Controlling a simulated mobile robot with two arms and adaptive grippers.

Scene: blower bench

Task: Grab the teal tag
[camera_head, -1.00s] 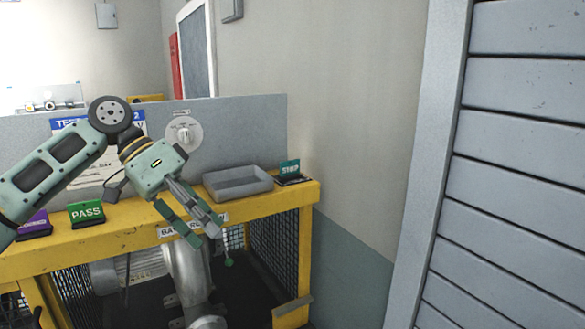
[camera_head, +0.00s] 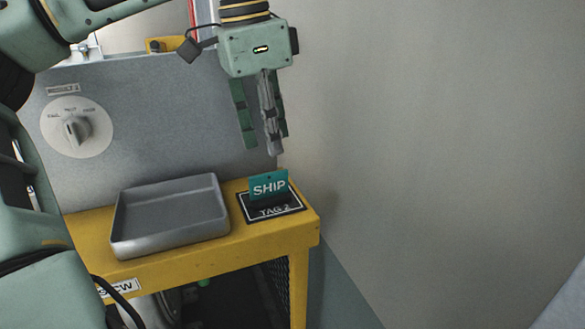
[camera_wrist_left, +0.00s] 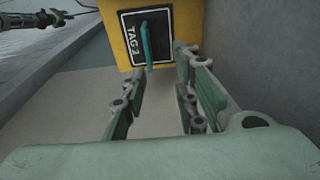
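The teal tag (camera_head: 268,187), marked SHIP, stands upright in a black holder (camera_head: 274,210) marked TAG 2 at the right end of the yellow bench. My left gripper (camera_head: 262,147) hangs fingers-down above the tag, apart from it, open and empty. In the left wrist view the tag (camera_wrist_left: 146,45) shows nearly edge-on, beyond the gap between the open fingers (camera_wrist_left: 155,110). My right gripper cannot be made out in these views.
A grey tray (camera_head: 170,215) sits on the bench (camera_head: 180,257) left of the tag. A grey panel with a dial (camera_head: 77,128) stands behind it. A plain wall (camera_head: 400,130) rises to the right, close to the bench end.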

